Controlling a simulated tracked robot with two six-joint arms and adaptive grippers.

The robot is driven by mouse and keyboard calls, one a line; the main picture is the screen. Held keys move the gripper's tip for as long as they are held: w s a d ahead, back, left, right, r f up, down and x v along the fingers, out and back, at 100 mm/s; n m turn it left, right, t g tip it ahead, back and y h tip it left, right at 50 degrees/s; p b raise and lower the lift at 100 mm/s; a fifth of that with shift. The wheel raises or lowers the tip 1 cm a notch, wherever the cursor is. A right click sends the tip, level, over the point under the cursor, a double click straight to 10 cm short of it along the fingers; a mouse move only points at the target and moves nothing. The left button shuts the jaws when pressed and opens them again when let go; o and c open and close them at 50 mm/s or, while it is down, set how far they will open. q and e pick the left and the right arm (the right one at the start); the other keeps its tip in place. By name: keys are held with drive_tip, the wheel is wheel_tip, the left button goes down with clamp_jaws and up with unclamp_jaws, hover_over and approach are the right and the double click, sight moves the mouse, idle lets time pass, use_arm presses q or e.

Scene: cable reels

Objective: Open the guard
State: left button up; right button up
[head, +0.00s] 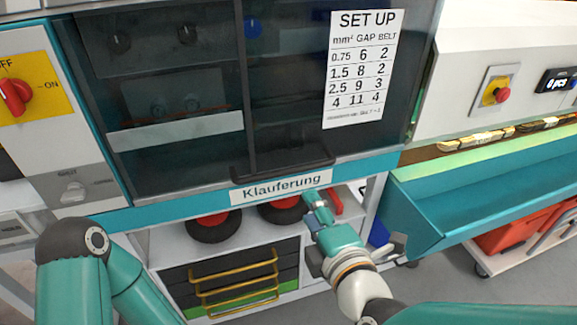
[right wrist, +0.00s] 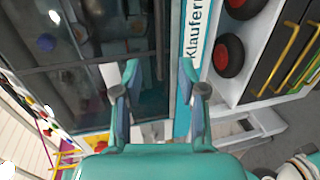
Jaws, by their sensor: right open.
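The guard (head: 285,95) is a dark see-through panel in a dark frame, down over the front of the machine. A black bar handle (head: 283,170) runs along its lower edge, just above the label "Klauferung" (head: 282,187). My right gripper (head: 314,198) is below and slightly right of the handle, near the label's right end. In the right wrist view the right gripper (right wrist: 160,78) is open with nothing between its fingers, and the guard (right wrist: 110,65) lies ahead of it. My left arm shows at the lower left; its gripper is outside the picture.
A set-up sheet (head: 363,68) is on the guard's right part. A red rotary switch (head: 17,97) is at left, a red stop button (head: 500,92) at right. A teal trough (head: 475,195) juts out on the right. Black-and-red reels (head: 213,226) and drawers (head: 235,282) are below.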

sight(289, 173)
drive_tip(key=x, duration=1.5)
drive_tip(key=shift+f, duration=0.1)
clamp_jaws()
